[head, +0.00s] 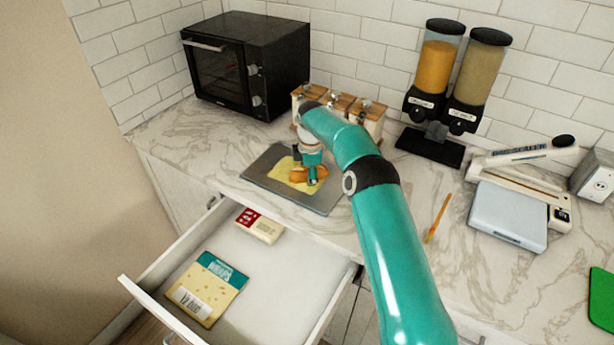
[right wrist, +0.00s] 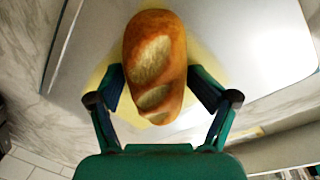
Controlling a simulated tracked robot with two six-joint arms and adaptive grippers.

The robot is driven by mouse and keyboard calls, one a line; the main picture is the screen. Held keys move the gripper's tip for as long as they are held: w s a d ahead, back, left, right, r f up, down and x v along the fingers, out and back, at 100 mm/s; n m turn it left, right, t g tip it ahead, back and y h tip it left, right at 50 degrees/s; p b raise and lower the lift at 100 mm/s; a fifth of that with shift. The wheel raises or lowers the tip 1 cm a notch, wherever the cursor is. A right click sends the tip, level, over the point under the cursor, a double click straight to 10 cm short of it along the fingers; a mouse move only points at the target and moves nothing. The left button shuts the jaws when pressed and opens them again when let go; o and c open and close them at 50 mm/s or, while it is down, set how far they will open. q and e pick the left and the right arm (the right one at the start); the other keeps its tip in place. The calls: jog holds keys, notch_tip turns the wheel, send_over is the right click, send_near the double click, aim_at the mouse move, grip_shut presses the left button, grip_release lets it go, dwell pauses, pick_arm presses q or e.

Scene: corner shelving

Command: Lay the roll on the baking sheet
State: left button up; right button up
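The golden-brown roll (head: 297,174) is over the grey baking sheet (head: 262,181), above a yellow patch (head: 283,167) on it. In the right wrist view the roll (right wrist: 155,60) lies lengthwise between the fingers of my right gripper (right wrist: 155,85). In the head view my right gripper (head: 312,174) points down at the sheet and partly hides the roll. I cannot tell whether the roll touches the sheet. My left gripper is not in view.
An open drawer (head: 290,292) below the sheet holds a wraps packet (head: 208,288) and a small red and cream pack (head: 258,226). Wooden-topped containers (head: 373,112) stand behind my arm. A black oven (head: 262,60) is at the back left, dispensers (head: 440,70) at the back right.

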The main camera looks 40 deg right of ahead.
notch_tip(320, 180, up, 13)
jog(key=s, duration=0.1)
jog(key=shift+s+a, duration=0.3)
jog(key=shift+a, duration=0.05)
dwell(0.3)
jog(key=shift+w, duration=0.1)
